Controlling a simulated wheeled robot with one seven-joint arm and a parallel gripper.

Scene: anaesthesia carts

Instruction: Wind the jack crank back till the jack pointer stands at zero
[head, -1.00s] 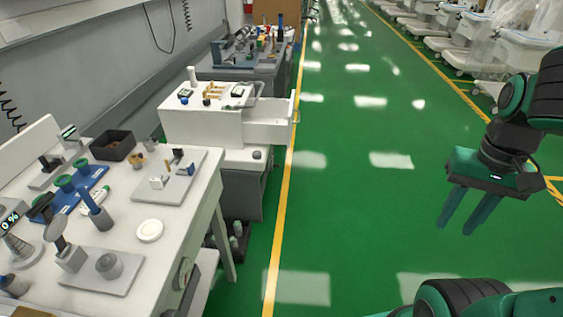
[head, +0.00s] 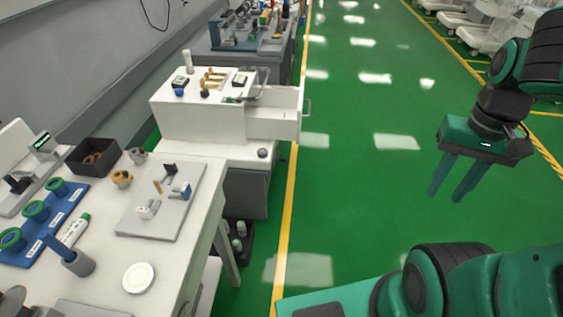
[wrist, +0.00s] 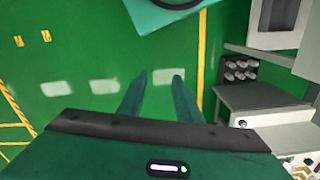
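I cannot pick out a jack crank or a jack pointer for certain in either view. A grey plate (head: 172,222) on the near white bench carries small metal and blue fittings, too small to identify. My gripper (head: 446,196) hangs over the green floor at the right, well away from the benches. Its two fingers point down, apart and with nothing between them. They also show spread and empty over the floor in the wrist view (wrist: 156,85).
The near white bench (head: 215,185) holds a dark bin (head: 94,157), a blue rack (head: 45,225) and a white round dish (head: 138,278). Beyond it stands a white cart (head: 195,122) with an open drawer (head: 272,124). A wide green floor lane is free to the right.

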